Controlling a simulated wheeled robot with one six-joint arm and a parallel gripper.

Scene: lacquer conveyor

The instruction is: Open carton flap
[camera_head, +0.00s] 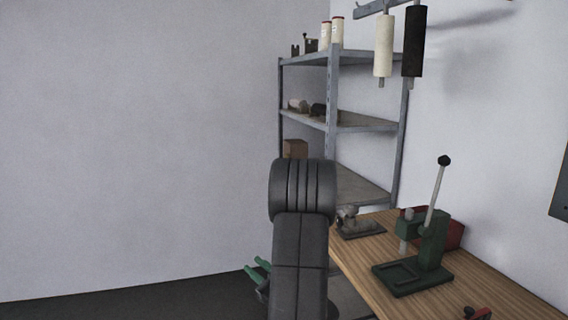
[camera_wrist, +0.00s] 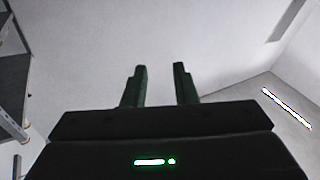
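No carton flap can be made out in either view. A small brown box (camera_head: 295,148), possibly a carton, sits on the shelf unit behind my arm, partly cut off by it; its top is too small to read. My gripper (camera_wrist: 160,70) shows in the wrist view with its two dark green fingers apart and nothing between them. It points up toward bare wall and ceiling. In the head view, green prongs low beside my arm look like its fingers (camera_head: 256,269). They are well away from the brown box.
A grey metal shelf unit (camera_head: 332,110) stands in the corner with spools and small items. A wooden workbench (camera_head: 470,285) at right holds a green lever press (camera_head: 432,245) and a small grey device (camera_head: 350,222). White and black rolls (camera_head: 384,45) hang above. The left floor is clear.

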